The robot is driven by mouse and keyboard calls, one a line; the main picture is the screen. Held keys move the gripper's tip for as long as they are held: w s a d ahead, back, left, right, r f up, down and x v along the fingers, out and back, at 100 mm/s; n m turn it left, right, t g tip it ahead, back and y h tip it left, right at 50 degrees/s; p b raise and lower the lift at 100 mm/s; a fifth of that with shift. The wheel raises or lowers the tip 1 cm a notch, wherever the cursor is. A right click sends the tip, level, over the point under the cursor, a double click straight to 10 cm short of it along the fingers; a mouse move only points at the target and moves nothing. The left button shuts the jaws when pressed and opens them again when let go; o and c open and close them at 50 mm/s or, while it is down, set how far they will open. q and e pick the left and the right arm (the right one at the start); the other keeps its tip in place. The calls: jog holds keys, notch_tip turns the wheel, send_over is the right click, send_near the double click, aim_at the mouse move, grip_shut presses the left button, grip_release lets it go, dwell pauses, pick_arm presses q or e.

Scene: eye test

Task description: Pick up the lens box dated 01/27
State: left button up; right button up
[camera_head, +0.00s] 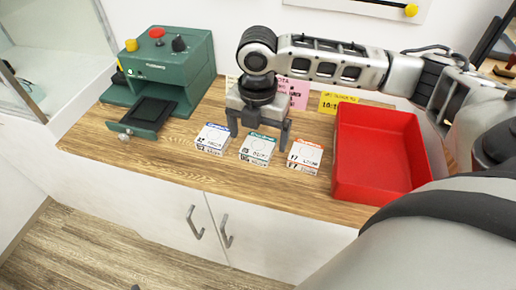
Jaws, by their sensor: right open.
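Three small white lens boxes lie in a row on the wooden counter: a blue-trimmed box (212,138) at left, a green-trimmed box (257,150) in the middle and an orange-trimmed box (305,156) at right. Their printing is too small for me to read a date surely. My right gripper (259,138) is open and points down. Its fingers show to the left and right of the green-trimmed box's back edge; I cannot tell its exact height above the counter. No box is held. My left gripper is not in view.
A red tray (346,180) stands right of the boxes, under my right arm. A green machine (180,66) with knobs and a pulled-out black drawer (146,115) stands at left. A pink note (299,91) and a yellow note (330,101) are behind. The counter's front strip is clear.

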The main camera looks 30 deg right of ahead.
aim_at(255, 151)
jog(key=shift+w+f, duration=0.15)
jog(key=shift+f, duration=0.85)
jog(key=shift+w+f, duration=0.2)
jog(key=shift+f, duration=0.85)
jog(key=shift+w+f, duration=0.15)
jog(key=shift+f, duration=0.85)
jog(key=c, duration=1.1)
